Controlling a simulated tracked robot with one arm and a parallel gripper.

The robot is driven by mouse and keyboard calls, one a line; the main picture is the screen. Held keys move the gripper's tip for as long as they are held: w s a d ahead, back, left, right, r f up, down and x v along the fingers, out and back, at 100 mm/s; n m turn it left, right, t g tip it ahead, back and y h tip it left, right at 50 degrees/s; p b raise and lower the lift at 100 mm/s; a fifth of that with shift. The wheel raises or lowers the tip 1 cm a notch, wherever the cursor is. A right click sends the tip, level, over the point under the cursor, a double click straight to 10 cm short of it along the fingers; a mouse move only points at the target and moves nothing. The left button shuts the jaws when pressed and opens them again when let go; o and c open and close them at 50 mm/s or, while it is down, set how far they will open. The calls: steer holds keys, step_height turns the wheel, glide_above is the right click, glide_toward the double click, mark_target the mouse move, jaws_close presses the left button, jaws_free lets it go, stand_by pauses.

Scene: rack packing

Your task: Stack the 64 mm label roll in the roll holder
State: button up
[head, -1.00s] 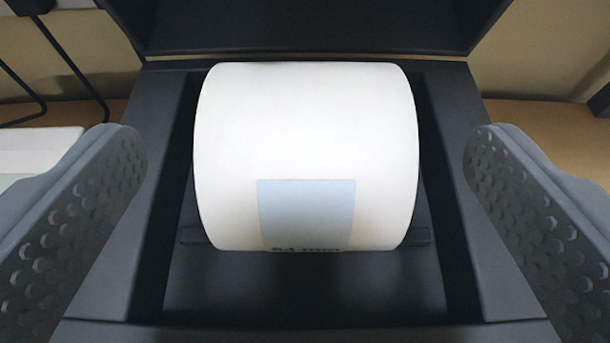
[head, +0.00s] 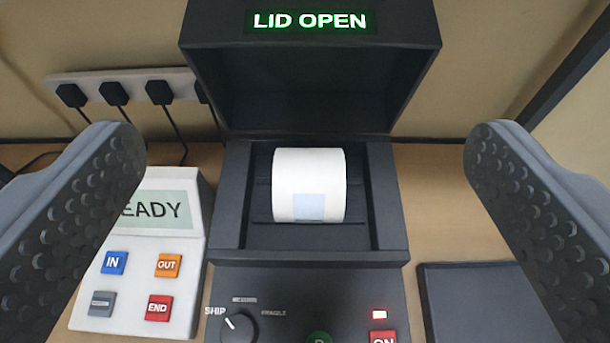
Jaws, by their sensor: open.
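The white label roll (head: 309,172) lies on its side in the roll holder (head: 259,225), the dark bay of the black printer. A pale blue label patch shows on its front; its print is too small to read now. The printer lid (head: 310,95) stands open behind the roll, with a green "LID OPEN" display (head: 310,21) on it. My gripper (head: 305,190) is open and empty. Its two fingers stand far apart at the left and right of the view, clear of the roll and the printer.
A white control box (head: 150,232) with a "READY"-like screen and several buttons stands left of the printer. A power strip (head: 135,82) with black plugs and cables is at the back left. A flat dark pad (head: 475,300) lies at the right. The printer's front panel has a knob (head: 238,327).

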steer(key=s+r+t, duration=0.1)
steer(key=s+r, duration=1.9)
steer(key=r, duration=0.4)
steer(key=shift+r, duration=0.25)
